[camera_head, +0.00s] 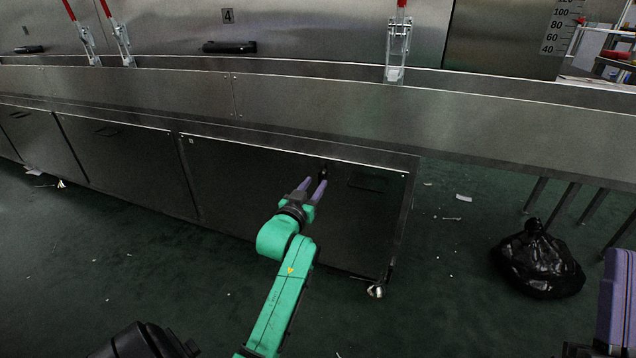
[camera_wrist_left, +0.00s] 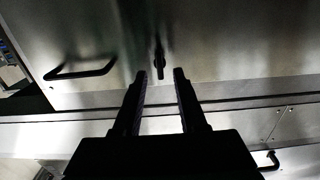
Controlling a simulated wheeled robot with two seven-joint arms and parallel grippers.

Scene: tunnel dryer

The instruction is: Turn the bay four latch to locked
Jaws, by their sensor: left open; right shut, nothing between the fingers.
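The latch (camera_head: 324,171) is a small dark knob on the lower cabinet panel (camera_head: 250,180), under the door with the plate marked 4 (camera_head: 228,16). In the left wrist view the latch (camera_wrist_left: 159,53) is a narrow dark lever, upright in the picture. My left gripper (camera_head: 314,187) has purple fingers, open and pointed at the latch. In the left wrist view the latch stands just beyond and between the fingertips (camera_wrist_left: 160,72), with no clear contact. Its locked or unlocked marking cannot be read. My right gripper (camera_head: 617,265) is partly visible at the right edge, shut and empty.
A dark bar handle (camera_wrist_left: 80,70) sits beside the latch. A steel ledge (camera_head: 330,105) juts above the panel. Red-handled clamps (camera_head: 398,45) stand above it. A black bag (camera_head: 538,262) lies on the green floor to the right, near metal legs (camera_head: 565,205).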

